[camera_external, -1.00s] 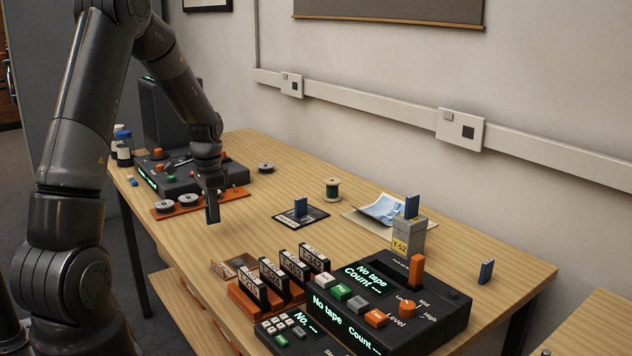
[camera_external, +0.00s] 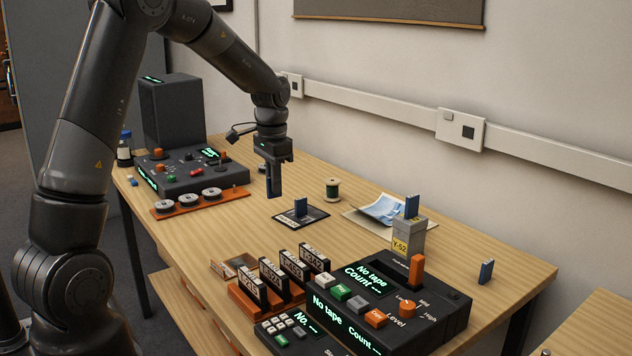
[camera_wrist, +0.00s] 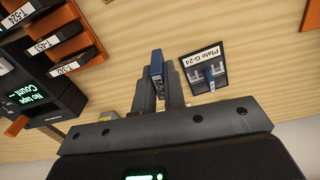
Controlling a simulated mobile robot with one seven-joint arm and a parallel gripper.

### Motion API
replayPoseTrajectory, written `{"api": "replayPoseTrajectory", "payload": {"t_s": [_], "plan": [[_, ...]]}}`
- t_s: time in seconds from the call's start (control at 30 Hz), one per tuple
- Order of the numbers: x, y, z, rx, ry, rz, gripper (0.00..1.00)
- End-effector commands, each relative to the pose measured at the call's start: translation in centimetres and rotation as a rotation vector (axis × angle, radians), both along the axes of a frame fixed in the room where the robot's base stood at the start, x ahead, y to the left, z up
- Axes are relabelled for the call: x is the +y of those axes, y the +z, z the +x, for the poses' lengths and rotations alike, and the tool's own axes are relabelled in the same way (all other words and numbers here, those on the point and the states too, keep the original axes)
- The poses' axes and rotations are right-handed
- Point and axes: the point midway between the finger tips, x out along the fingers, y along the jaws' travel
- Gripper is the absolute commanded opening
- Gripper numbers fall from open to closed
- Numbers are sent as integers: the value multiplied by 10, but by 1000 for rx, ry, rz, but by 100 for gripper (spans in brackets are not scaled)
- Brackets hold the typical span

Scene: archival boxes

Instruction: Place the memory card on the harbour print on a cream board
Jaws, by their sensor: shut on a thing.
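My gripper (camera_external: 274,188) is shut on a blue memory card (camera_external: 268,187) and holds it upright above the table, behind the dark plate. In the wrist view the card (camera_wrist: 156,68) sticks out between the fingers of my gripper (camera_wrist: 161,95), with partly hidden lettering on it. The harbour print (camera_external: 384,207) is a blue picture on a cream board (camera_external: 362,221) lying flat toward the back right of the table. The grey box labelled Y-52 stands at the board's front right and hides part of it. The print is well to the right of my gripper.
A dark plate (camera_external: 288,217), labelled Plate G-24 in the wrist view (camera_wrist: 197,56), bears another blue card (camera_external: 300,207). A tape console (camera_external: 390,300) is in front.

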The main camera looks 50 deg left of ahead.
Motion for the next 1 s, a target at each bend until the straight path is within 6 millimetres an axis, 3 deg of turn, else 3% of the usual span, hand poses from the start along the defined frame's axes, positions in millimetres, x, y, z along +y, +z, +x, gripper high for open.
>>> {"api": "replayPoseTrajectory", "payload": {"t_s": [0.03, 0.3, 0.6, 0.8, 1.0], "plan": [[-3, 0, 22, 0, 0, 0, 0], [-29, 0, 119, 0, 25, -1, 0], [-78, -8, 206, 1, 53, 0, 0], [-105, -13, 237, 1, 65, 1, 0], [-114, -20, 246, 2, 71, 2, 0]]}}
